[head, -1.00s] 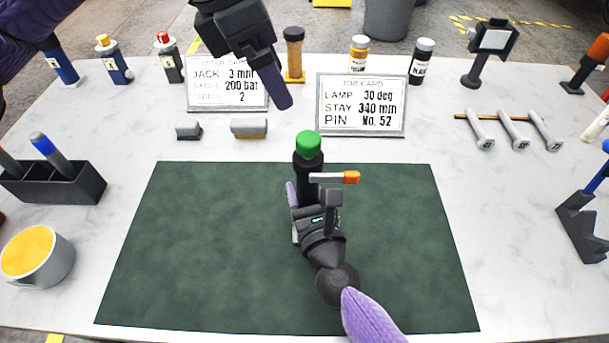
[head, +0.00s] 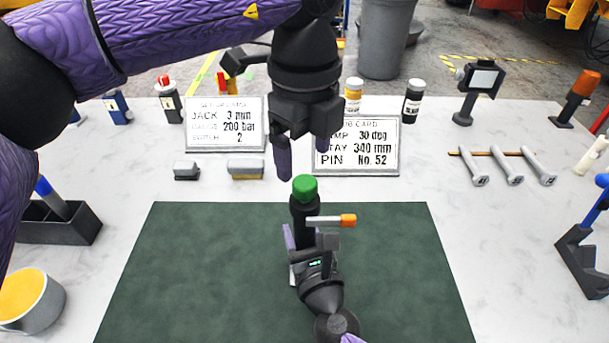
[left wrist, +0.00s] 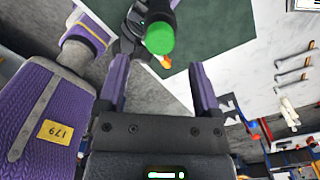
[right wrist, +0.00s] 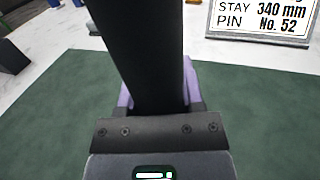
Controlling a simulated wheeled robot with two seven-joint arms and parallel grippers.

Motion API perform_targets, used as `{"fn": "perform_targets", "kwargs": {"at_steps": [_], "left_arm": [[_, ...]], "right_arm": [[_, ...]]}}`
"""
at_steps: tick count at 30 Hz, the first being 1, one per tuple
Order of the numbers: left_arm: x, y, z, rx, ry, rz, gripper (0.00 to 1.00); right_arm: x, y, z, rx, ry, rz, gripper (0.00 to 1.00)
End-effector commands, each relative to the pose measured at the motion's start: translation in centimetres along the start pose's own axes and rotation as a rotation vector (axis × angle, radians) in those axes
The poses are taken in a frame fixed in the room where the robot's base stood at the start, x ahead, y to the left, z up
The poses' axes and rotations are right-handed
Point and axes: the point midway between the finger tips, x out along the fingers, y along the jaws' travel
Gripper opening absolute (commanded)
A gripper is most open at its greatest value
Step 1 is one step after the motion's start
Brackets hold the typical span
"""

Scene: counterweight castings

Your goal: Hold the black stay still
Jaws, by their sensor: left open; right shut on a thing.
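The black stay (head: 305,206) stands upright over the green mat, with a green cap (head: 305,188) on top and an orange-tipped lever (head: 331,221) at its side. My right gripper (head: 303,240) is shut around its black body, which fills the middle of the right wrist view (right wrist: 138,50). My left gripper (head: 303,160) is open and empty, above and behind the green cap, fingers pointing down. In the left wrist view the green cap (left wrist: 159,38) shows beyond and between the open fingers (left wrist: 160,90). The stay's foot is hidden by my right gripper.
The job card (head: 357,147) reads "STAY 340 mm" and stands behind the mat (head: 200,270). Another card (head: 225,124) stands left of it. Two small blocks, bottles, a screen on a stand (head: 480,80) and several grey pins lie around. The mat is clear on both sides.

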Motion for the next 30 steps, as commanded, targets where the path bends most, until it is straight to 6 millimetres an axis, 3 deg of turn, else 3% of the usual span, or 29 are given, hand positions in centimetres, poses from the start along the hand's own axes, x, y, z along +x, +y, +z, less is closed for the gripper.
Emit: {"fn": "perform_targets", "kwargs": {"at_steps": [3, 7, 17, 28, 30], "left_arm": [[2.7, 0.1, 0.0, 0.002, 0.001, 0.003, 0.83], [4.5, 0.0, 0.0, 0.001, 0.001, 0.001, 0.83], [5.1, 0.0, 0.0, 0.002, 0.000, -0.001, 0.81], [5.0, 0.0, 0.0, 0.002, 0.000, -0.002, 0.03], [5.0, 0.0, 0.0, 0.003, 0.000, -0.002, 0.00]], "right_arm": [[0.0, 0.0, 0.0, 0.000, 0.001, 0.000, 0.00], [0.0, 0.0, 0.0, 0.000, 0.001, 0.000, 0.00], [0.0, 0.0, 0.0, 0.000, 0.001, 0.000, 0.00], [0.0, 0.0, 0.0, 0.000, 0.001, 0.000, 0.00], [0.0, 0.0, 0.0, 0.000, 0.001, 0.000, 0.00]]}}
